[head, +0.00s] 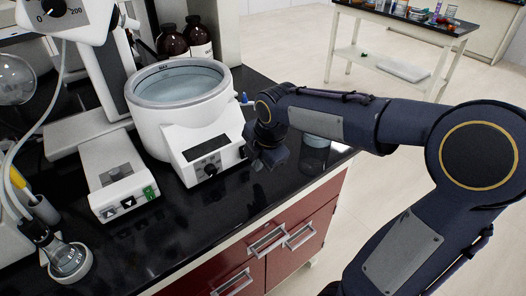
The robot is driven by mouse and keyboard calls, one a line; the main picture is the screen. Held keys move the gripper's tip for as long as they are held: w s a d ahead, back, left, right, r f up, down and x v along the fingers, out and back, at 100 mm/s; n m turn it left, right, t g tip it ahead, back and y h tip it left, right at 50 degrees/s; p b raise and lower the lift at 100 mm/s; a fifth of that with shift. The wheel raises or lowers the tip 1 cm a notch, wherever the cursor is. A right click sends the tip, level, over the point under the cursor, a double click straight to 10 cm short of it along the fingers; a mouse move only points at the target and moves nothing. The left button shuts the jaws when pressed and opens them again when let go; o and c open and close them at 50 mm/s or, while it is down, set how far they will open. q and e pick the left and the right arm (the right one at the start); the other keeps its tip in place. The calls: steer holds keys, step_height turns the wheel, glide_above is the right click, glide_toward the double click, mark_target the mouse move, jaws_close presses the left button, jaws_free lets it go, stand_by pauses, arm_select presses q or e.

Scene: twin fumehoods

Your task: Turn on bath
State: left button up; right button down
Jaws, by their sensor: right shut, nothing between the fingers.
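The white heating bath (153,112) stands on the black bench, with clear liquid in its round basin. My right gripper (257,166) is shut and empty, just to the right of the panel's lower right corner. Whether it touches the panel I cannot tell. My right wrist hides part of the panel's right edge. My left gripper is not in view.
A flask (70,259) is at the front left. Brown bottles (172,42) stand behind.

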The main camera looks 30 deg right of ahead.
steer(key=shift+w+a, duration=0.15)
steer(key=shift+w, duration=1.65)
steer(key=shift+w+f+t+b, duration=0.15)
steer(key=shift+f+t+b, duration=0.2)
steer(key=shift+b, duration=0.3)
steer(key=shift+r, duration=0.3)
